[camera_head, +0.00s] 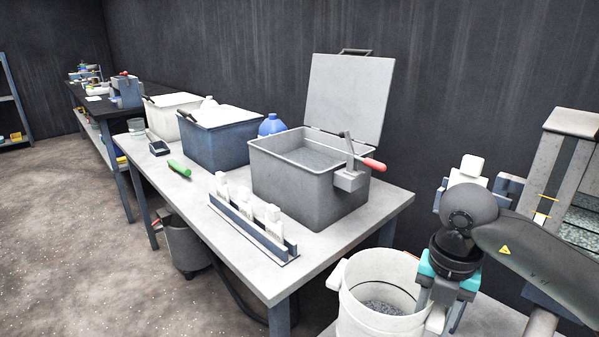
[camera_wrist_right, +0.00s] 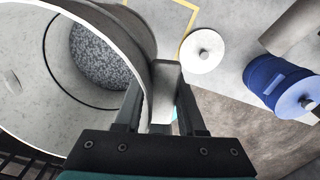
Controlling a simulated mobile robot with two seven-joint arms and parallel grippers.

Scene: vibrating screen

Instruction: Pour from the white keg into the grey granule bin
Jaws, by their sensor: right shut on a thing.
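The white keg (camera_head: 352,315) is at the bottom of the head view, upright and open at the top, with grey granules inside. It fills the left of the right wrist view (camera_wrist_right: 30,105). My right gripper (camera_head: 437,300) is shut on the lug at the keg's right side; the wrist view shows the lug between the two fingers (camera_wrist_right: 160,100). The grey granule bin (camera_head: 292,190) stands on the table, up and left of the keg, its lid raised and grey material inside. I cannot tell whether the keg's base rests on anything. My left gripper is not in view.
A rack of white vials (camera_head: 255,232) lies along the table's front edge. A lever with a red handle (camera_head: 372,164) sits at the bin's right side. A blue bin (camera_head: 218,145) and a blue jug (camera_head: 271,126) stand further back. A green-handled tool (camera_head: 179,168) lies left.

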